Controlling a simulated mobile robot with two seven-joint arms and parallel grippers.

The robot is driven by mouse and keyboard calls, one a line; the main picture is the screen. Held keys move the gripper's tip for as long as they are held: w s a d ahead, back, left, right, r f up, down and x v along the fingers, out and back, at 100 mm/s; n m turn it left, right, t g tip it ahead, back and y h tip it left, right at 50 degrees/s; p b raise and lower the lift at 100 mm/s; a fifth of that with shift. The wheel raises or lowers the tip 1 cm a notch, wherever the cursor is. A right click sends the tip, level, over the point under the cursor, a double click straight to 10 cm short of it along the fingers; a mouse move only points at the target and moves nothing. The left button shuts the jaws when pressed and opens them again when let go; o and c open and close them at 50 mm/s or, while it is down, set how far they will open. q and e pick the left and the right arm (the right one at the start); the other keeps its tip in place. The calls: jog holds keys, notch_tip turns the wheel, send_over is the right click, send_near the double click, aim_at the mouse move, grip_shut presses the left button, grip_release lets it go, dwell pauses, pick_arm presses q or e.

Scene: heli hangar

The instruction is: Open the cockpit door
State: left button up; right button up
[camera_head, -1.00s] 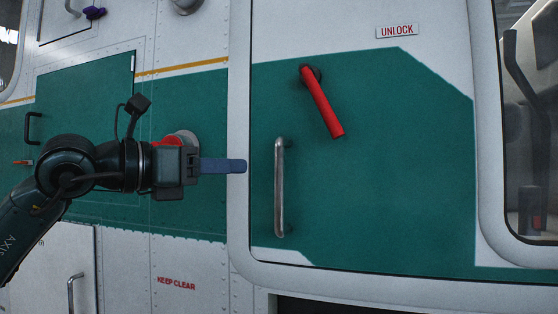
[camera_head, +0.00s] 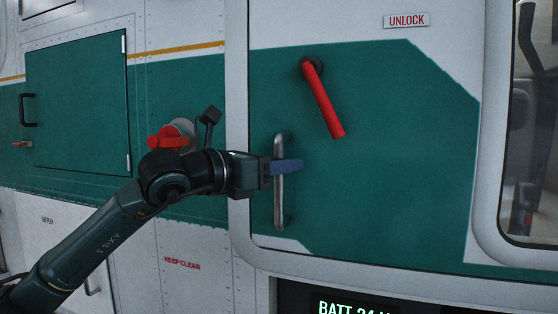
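The cockpit door (camera_head: 400,200) is green and white and sits closed in its frame. A red lever (camera_head: 324,100) on it slants down to the right, below an "UNLOCK" label (camera_head: 407,21). A vertical silver pull handle (camera_head: 279,208) is below and left of the lever. My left gripper (camera_head: 287,167) is at this handle, its blue finger crossing the upper half of the bar. Only one finger shows from this side, so I cannot tell whether it grips the bar. My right gripper is out of view.
Left of the door are a red-handled round fitting (camera_head: 166,140) and a green hatch (camera_head: 75,105) with a black handle (camera_head: 27,110). The door window (camera_head: 530,120) is at the right. A dark display (camera_head: 345,304) shows below the door.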

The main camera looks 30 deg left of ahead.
pick_arm(q)
jog(key=shift+c, duration=0.3)
grip_shut()
